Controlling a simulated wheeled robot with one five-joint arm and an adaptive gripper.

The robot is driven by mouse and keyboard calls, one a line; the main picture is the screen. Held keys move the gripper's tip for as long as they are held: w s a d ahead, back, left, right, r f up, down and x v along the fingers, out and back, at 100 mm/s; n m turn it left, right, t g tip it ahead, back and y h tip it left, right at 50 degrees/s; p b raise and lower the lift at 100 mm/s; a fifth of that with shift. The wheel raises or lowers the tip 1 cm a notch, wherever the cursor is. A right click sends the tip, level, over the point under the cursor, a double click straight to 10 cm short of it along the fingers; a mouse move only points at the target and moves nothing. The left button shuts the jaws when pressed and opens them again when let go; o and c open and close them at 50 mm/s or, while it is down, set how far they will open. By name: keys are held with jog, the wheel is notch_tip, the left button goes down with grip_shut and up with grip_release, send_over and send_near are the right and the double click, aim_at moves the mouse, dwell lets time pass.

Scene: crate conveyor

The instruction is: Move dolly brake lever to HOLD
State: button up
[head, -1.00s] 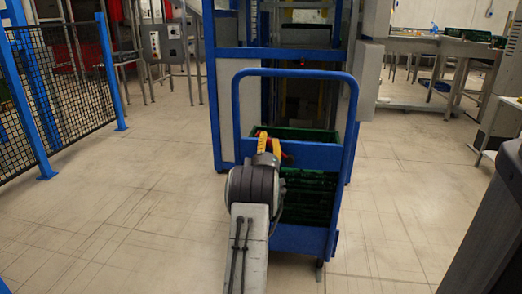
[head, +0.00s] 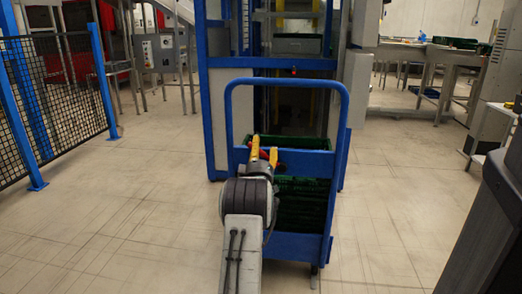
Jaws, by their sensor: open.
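The blue dolly (head: 342,130) stands ahead, with a tall tubular push handle and a flat blue cross panel (head: 308,162). Green crates (head: 300,204) are stacked on it. My gripper (head: 264,152) has yellow fingers that are apart, at the left part of the cross panel near the crate rim. My arm hides the dolly's lower left side.
A blue-framed machine (head: 216,110) stands right behind the dolly. A black mesh fence with blue posts (head: 62,90) is at the left. A metal table (head: 425,52) is at the back right. Floor is clear on both sides of the dolly.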

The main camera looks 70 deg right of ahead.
jog(key=v, duration=1.2)
dwell(0.3)
jog(key=shift+f, duration=0.1)
dwell(0.6)
